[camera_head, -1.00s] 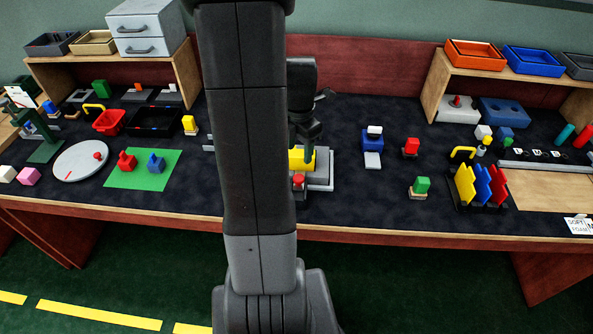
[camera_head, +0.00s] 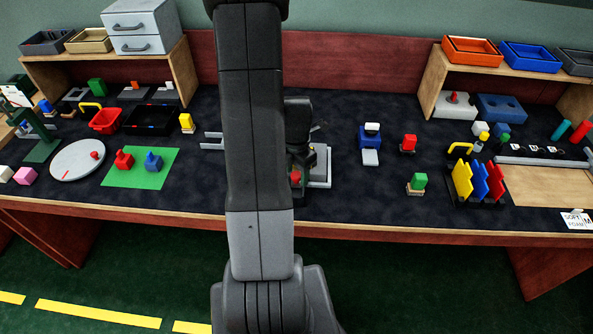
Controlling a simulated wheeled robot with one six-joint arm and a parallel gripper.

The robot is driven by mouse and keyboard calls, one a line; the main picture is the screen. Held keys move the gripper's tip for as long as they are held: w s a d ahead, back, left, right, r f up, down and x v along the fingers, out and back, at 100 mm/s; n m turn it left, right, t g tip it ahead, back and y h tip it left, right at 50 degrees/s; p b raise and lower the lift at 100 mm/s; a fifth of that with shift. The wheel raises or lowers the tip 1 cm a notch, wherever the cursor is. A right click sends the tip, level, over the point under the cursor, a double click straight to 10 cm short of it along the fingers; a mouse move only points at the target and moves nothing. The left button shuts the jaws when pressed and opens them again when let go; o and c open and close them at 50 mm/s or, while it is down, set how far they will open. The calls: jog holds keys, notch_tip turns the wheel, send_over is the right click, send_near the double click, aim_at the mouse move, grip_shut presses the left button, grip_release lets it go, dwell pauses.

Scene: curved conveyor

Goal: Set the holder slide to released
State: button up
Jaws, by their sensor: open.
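A grey holder plate (camera_head: 321,167) lies on the dark bench top at centre, partly behind my arm. A red knob (camera_head: 295,178) shows at its front left, low beside my gripper. I take this as the holder slide, but its position cannot be read. My gripper (camera_head: 301,162) is open and points down over the left part of the holder, very close to the red knob. Its fingers are dark and small here, and I cannot tell whether they touch anything. The yellow block of the holder is hidden behind my gripper.
A green mat (camera_head: 140,181) with red and blue pieces lies left. Bench top between the holder and the blue block is clear.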

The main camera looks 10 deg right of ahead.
grip_shut()
jog(key=shift+s+a+b, duration=0.25)
jog(key=shift+s+b, duration=0.05)
jog(key=shift+s, duration=0.55)
jog(key=shift+s+a+b, duration=0.25)
jog(key=shift+s+b, duration=0.05)
jog(key=shift+s, duration=0.5)
grip_release()
jog(key=shift+s, duration=0.1)
jog(key=shift+r, duration=0.5)
notch_tip(320, 180, up, 13)
jog(key=shift+f, duration=0.15)
